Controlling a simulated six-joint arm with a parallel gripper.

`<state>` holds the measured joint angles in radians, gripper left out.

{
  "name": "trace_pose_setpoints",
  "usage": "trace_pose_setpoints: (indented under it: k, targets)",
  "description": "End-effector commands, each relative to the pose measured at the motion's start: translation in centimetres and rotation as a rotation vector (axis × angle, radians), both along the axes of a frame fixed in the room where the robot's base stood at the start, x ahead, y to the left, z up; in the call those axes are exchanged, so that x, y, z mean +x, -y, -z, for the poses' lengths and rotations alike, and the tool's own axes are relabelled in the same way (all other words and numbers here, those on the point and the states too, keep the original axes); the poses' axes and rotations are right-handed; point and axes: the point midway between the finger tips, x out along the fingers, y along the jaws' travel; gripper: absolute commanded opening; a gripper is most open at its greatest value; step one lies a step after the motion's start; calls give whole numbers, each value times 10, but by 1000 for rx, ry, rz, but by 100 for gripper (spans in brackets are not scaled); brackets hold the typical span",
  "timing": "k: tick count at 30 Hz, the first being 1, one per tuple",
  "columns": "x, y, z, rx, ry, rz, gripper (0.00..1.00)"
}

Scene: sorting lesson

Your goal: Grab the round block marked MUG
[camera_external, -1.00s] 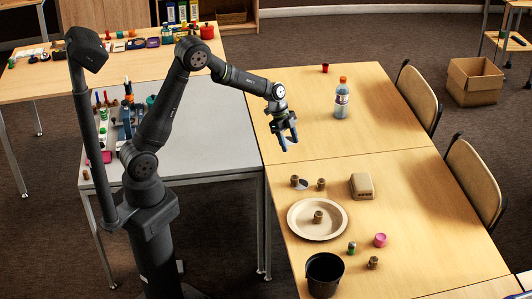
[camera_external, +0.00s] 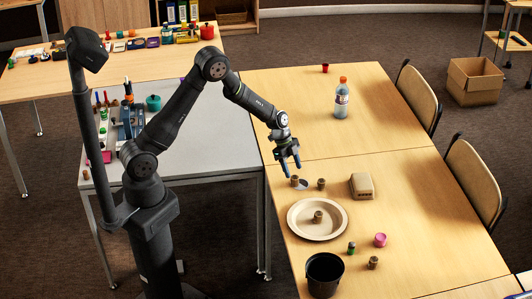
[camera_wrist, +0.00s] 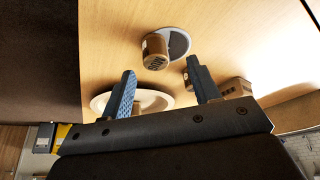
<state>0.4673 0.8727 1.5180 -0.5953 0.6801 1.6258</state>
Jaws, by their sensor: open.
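Several small round brown blocks stand on the table. One block (camera_external: 294,181) stands by a flat grey disc (camera_external: 303,185); in the wrist view a block (camera_wrist: 154,52) shows dark lettering too small to read surely, with the disc (camera_wrist: 180,43) beside it. A second block (camera_external: 321,184) is just right of it, a third (camera_external: 318,217) sits in the plate, and a fourth (camera_external: 373,262) is near the front. I cannot tell which is marked MUG. My gripper (camera_external: 292,168) is open and empty, above and close to the block by the disc.
A cream plate (camera_external: 298,230) lies in front of the blocks, a tan box (camera_external: 362,186) to their right. A black pot (camera_external: 324,275), a green can (camera_external: 351,248) and a pink cup (camera_external: 380,240) stand nearer. A bottle (camera_external: 341,98) stands farther back.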

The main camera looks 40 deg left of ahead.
Motion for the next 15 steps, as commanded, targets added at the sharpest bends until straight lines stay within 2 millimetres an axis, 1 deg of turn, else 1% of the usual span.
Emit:
trace_pose_setpoints:
  k: [4, 6, 9, 12, 15]
  targets:
    - [-5, 6, 15, 2, -2, 3, 56]
    - [-7, 10, 26, 2, -3, 2, 56]
    - [-7, 15, 39, 2, -3, 1, 56]
    - [-7, 18, 45, 2, -1, 2, 56]
    - [-7, 19, 46, 2, 0, 1, 56]
